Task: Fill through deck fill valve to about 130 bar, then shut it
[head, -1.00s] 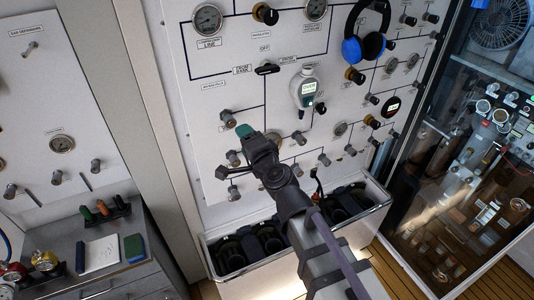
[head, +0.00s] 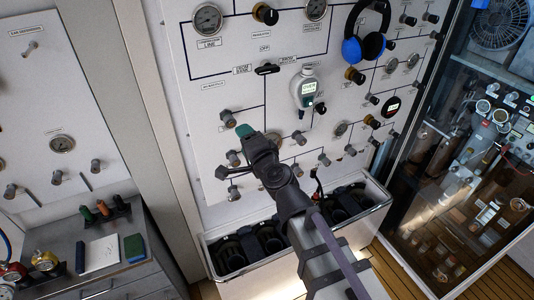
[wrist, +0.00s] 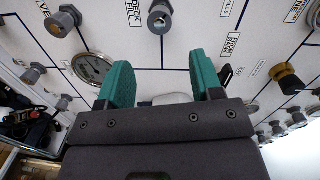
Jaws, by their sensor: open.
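My gripper (wrist: 162,82) is open in the wrist view, its two green fingers apart. It faces the white panel. A grey knob (wrist: 160,16) beside the label "DECK FILL" (wrist: 133,12) is at the top of the wrist view, beyond the fingertips and not between them. A round gauge (wrist: 93,68) is left of the fingers, partly hidden; its reading is too small to tell. In the head view my gripper (head: 245,131) is in front of the panel's lower left. Labels there are too small to tell which knob is the deck fill valve.
The panel (head: 222,85) carries several other knobs, gauges and a black lever (head: 266,69). Blue headphones (head: 366,45) and a handheld meter (head: 306,90) hang on it. A bin (head: 225,262) of dark items is below. A glass-fronted cabinet (head: 470,150) stands right.

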